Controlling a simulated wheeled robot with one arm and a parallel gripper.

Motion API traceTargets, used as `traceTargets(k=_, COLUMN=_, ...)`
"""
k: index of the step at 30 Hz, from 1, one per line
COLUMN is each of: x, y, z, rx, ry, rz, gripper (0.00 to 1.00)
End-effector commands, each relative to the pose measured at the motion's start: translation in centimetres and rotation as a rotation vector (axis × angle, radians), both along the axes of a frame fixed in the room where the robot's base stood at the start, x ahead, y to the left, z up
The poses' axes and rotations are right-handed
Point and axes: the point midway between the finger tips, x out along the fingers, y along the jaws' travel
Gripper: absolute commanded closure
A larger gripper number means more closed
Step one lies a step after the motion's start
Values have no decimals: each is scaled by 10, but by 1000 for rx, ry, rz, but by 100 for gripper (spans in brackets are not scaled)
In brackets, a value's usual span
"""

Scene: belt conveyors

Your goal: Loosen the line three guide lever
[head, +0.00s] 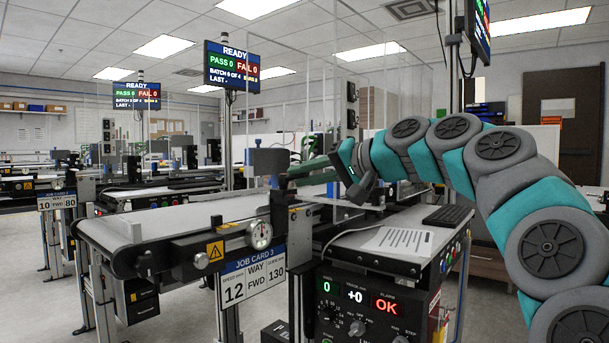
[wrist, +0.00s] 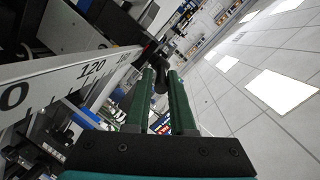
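The line three conveyor (head: 190,220) carries a sign marked JOB CARD 3 (head: 253,276), with 12, WAY FWD and 130. My gripper (head: 303,170) reaches in from the right, over the conveyor's near right end by the upright guide parts. In the wrist view its two green fingers (wrist: 161,76) stand a small gap apart. The dark guide lever (wrist: 160,82) is between their tips and appears to touch both. Beside it runs a white guide scale (wrist: 70,78) marked 120. In the head view the lever is too small and covered to make out.
Clear panels rise behind. The floor at left is free.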

Motion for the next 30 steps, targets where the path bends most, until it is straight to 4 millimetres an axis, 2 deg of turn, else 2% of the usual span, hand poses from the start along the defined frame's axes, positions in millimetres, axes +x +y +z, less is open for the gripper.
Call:
traceTargets(k=1, x=0, y=0, z=0, rx=0, ry=0, rz=0, gripper=71)
traceTargets(k=6, x=0, y=0, z=1, rx=1, ry=-1, rz=0, gripper=52)
traceTargets(k=17, x=-3, y=-4, z=2, rx=2, ry=-2, rz=-1, gripper=52)
traceTargets(k=22, x=-12, y=-18, z=6, rx=3, ry=-3, rz=-2, gripper=52)
traceTargets(k=30, x=-37, y=-53, z=17, rx=2, ry=-3, rz=-2, gripper=52)
